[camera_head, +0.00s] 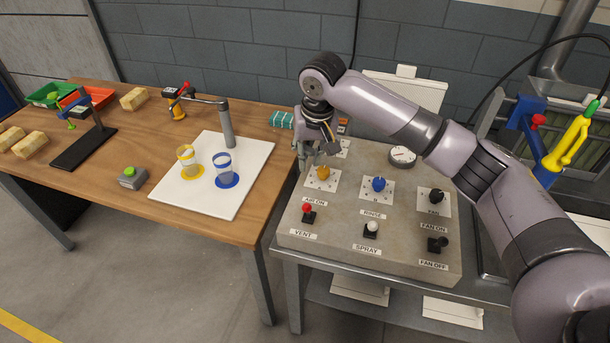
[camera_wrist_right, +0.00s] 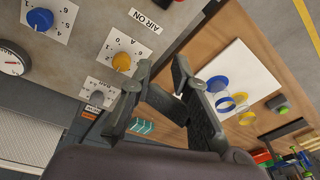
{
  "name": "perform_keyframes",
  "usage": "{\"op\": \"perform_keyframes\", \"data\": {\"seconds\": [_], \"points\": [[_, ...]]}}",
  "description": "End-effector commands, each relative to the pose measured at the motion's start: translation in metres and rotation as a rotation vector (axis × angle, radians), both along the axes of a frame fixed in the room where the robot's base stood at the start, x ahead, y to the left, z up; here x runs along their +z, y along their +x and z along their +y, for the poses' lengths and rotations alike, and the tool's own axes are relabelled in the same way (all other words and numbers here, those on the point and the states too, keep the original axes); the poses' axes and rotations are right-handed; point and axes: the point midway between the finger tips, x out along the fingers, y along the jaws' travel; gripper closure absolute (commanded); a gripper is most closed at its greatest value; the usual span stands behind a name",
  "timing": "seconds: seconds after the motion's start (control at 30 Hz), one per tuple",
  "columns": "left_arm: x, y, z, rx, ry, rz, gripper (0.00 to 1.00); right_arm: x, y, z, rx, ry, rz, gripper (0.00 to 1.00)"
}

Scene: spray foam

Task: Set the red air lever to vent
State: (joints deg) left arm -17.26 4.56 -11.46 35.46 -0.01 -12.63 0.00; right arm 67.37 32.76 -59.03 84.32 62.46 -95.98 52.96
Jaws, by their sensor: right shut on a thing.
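The red air lever (camera_head: 307,209) stands on the grey control panel (camera_head: 335,247), between the AIR ON label (camera_head: 314,202) above and the VENT label (camera_head: 302,233) below. Its red tip is nearer the AIR ON label; its exact tilt is hard to tell. My right gripper (camera_head: 312,160) is over the panel's back left, above and behind the lever and apart from it. In the right wrist view its fingers (camera_wrist_right: 163,80) are beside the yellow knob (camera_wrist_right: 122,61); what they close on cannot be made out. The lever is outside that view. My left gripper is out of view.
The blue knob (camera_head: 378,184), black fan knob (camera_head: 436,195), white spray lever (camera_head: 371,229) and black fan lever (camera_head: 437,244) share the panel. A gauge (camera_head: 402,156) stands at the back. Left, a wooden table (camera_head: 120,205) carries a white board (camera_head: 240,152) with two cups.

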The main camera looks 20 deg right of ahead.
Motion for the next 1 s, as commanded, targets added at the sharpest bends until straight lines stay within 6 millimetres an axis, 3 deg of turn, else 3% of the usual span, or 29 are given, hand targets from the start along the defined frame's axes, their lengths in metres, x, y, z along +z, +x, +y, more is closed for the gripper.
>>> {"op": "perform_keyframes", "data": {"seconds": [0.17, 0.57, 0.8, 1.0], "points": [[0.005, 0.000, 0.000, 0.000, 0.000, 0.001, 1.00, -0.020, 0.003, 0.000, 0.000, -0.002, 0.006, 1.00], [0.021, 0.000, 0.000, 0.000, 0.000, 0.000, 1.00, -0.096, 0.018, 0.004, 0.000, 0.000, 0.002, 1.00], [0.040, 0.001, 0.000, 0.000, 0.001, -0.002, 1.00, -0.089, -0.010, 0.008, 0.002, 0.000, -0.002, 1.00], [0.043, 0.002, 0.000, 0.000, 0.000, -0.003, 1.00, -0.090, -0.020, 0.010, 0.001, 0.001, -0.001, 1.00]]}}
